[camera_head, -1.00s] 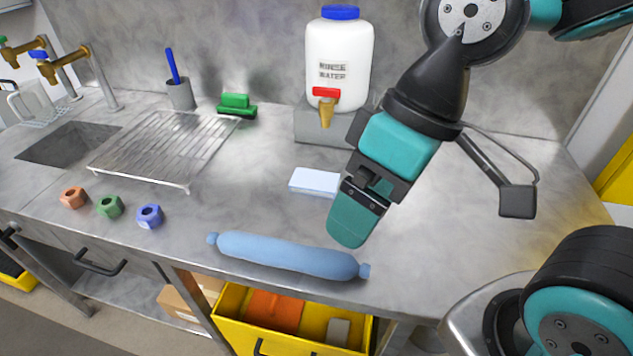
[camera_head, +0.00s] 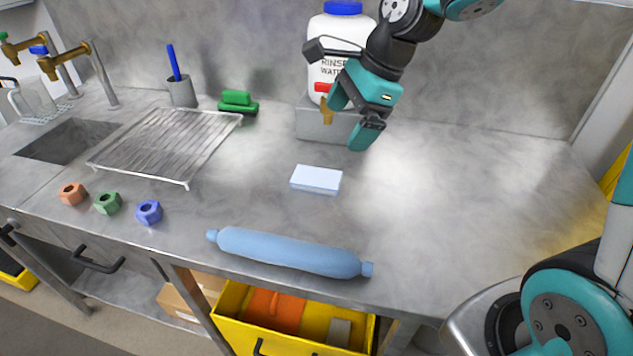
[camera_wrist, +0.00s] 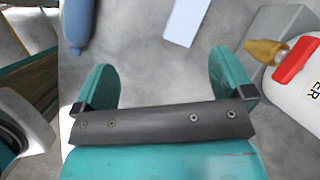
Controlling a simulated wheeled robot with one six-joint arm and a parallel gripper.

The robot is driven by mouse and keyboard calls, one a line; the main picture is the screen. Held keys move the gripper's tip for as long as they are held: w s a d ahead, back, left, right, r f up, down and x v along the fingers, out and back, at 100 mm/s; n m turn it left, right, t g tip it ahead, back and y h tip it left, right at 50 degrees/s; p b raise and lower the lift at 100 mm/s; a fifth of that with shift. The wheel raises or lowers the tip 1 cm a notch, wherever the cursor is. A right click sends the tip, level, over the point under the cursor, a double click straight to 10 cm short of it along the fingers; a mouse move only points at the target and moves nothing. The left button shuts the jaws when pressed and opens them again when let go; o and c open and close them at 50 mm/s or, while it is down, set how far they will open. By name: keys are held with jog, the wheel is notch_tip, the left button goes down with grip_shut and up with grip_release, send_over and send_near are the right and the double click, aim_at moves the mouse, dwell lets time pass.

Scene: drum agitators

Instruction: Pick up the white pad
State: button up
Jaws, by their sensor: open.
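The white pad (camera_head: 316,179) is a flat pale block lying on the grey counter, between the blue roller-shaped cylinder and the grey stand. My gripper (camera_head: 347,122) is open and empty, above and behind the pad to its right, in front of the rinse water container. In the wrist view my gripper's two teal fingers (camera_wrist: 162,82) are spread wide with nothing between them. The pad (camera_wrist: 186,20) shows there beyond the fingertips, nearer the right finger and cut off by the top edge.
A blue cylinder (camera_head: 290,253) lies near the counter's front edge. The rinse water container (camera_head: 326,62) with its brass tap stands on a grey block (camera_head: 313,123) close to my gripper. A wire rack (camera_head: 165,147) and several coloured nuts lie left. The counter right of the pad is clear.

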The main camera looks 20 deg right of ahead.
jog(key=w+d+f+m, duration=0.2)
jog(key=w+d+m, duration=0.15)
jog(key=m, duration=0.25)
send_over(316, 176)
jog(key=s+d, duration=0.2)
jog(key=shift+m, duration=0.3)
jog(key=f, duration=1.1)
jog(key=shift+w+f+p, duration=0.15)
jog(key=shift+w+p, duration=0.1)
jog(key=shift+p, duration=0.05)
jog(key=shift+p+x, duration=0.65)
jog(key=shift+x, duration=2.05)
jog(key=shift+d, duration=0.1)
jog(key=c, duration=1.1)
